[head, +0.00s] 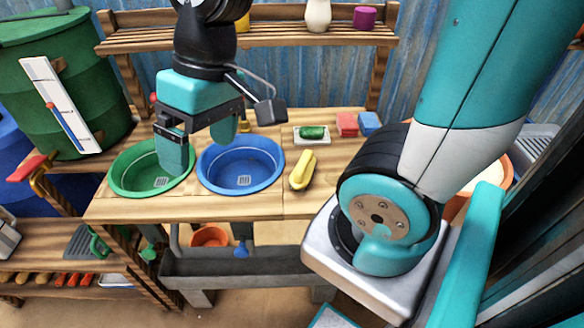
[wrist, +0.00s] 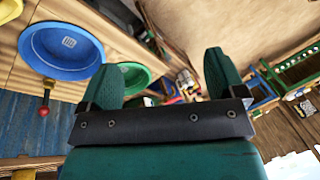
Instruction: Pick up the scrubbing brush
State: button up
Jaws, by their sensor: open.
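A long yellow object (head: 302,170), which looks like the scrubbing brush, lies on the wooden counter just right of the blue basin in the head view. Its bristles cannot be made out.
The green basin (head: 124,182) and blue basin (head: 240,190) are set in the counter (head: 260,206). Behind the yellow object are a small tray (head: 299,138) holding a green item, a red block (head: 347,124) and a blue block (head: 368,122). A shelf (head: 280,40) stands at the back.

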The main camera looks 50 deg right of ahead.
jog(key=w+d+f+m+h+b, duration=0.1)
jog(key=w+d+f+m+b, duration=0.1)
jog(key=w+d+f+m, duration=0.3)
jog(key=w+d+f+m+h+b, duration=0.1)
jog(key=d+f+m, duration=0.15)
jog(key=d, duration=0.45)
jog(key=m+h+b, duration=0.1)
jog(key=m+b, duration=0.3)
jog(key=m, duration=0.5)
send_near(304, 160)
jog(key=shift+m+g, duration=0.25)
jog(key=shift+g, duration=0.15)
jog(key=f, duration=0.3)
jog(key=a+f, duration=0.1)
jog(key=f, duration=0.2)
jog(key=shift+w+a+f, duration=0.1)
jog(key=shift+w+f, duration=0.05)
jog(key=shift+w+d+f, duration=0.1)
jog(key=shift+d+f, duration=0.1)
jog(key=shift+f, duration=1.4)
jog(key=shift+w+d+f, duration=0.1)
jog(key=shift+d+f, duration=0.1)
jog(key=shift+f, duration=1.45)
jog(key=c, duration=1.2)
jog(key=shift+o, duration=0.2)
jog(key=shift+r, duration=0.15)
notch_tip(304, 160, up, 20)
jog(key=p, duration=0.1)
